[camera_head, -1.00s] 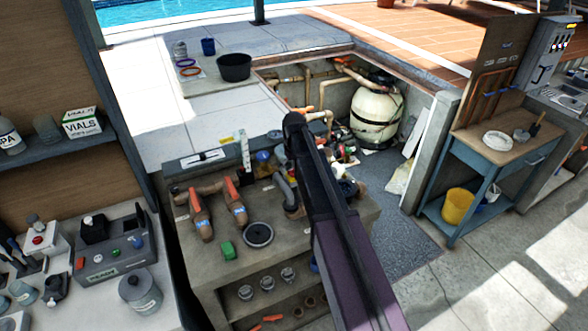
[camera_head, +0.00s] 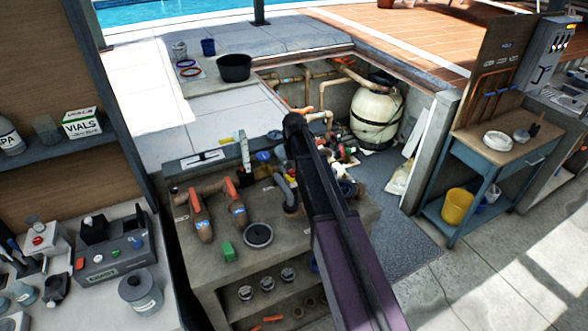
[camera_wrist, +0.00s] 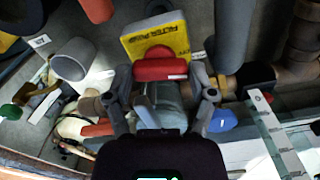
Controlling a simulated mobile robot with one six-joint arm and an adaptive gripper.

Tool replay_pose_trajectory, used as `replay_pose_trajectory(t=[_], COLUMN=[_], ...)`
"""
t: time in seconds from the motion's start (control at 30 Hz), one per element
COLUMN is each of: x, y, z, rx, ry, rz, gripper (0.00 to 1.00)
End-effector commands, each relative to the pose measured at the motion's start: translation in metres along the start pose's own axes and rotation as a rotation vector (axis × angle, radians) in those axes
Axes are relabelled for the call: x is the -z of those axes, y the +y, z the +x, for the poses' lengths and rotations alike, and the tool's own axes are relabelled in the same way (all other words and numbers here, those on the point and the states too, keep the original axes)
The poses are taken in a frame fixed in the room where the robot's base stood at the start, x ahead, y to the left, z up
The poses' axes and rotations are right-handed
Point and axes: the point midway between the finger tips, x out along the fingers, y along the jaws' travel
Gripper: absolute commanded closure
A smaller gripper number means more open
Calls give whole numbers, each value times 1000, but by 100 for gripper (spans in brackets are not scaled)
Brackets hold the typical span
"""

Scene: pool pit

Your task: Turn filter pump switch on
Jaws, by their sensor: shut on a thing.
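In the wrist view, a yellow plate (camera_wrist: 158,36) reads "FILTER PUMP", upside down. Just below it is a red piece (camera_wrist: 160,69) with a pale strip on its edge, apparently the filter pump switch's lever. A grey-green rounded body (camera_wrist: 166,103) shows below the red piece. My gripper (camera_wrist: 168,90) has one finger on each side of these parts and is shut on the switch. The exact contact is hard to see. In the head view, my dark arm hides the gripper and the switch.
Pipes and fittings crowd around my gripper, with a blue knob (camera_wrist: 222,120) close on the right. A tank (camera_head: 378,112) stands behind.

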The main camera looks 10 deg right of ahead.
Motion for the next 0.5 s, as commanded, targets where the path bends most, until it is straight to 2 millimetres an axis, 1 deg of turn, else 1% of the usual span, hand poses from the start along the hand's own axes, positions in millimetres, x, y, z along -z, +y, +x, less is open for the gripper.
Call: replay_pose_trajectory(t=[0.5], x=[-2], y=[-1], z=[0], rx=[1], ry=[-3], rz=[475], gripper=[76])
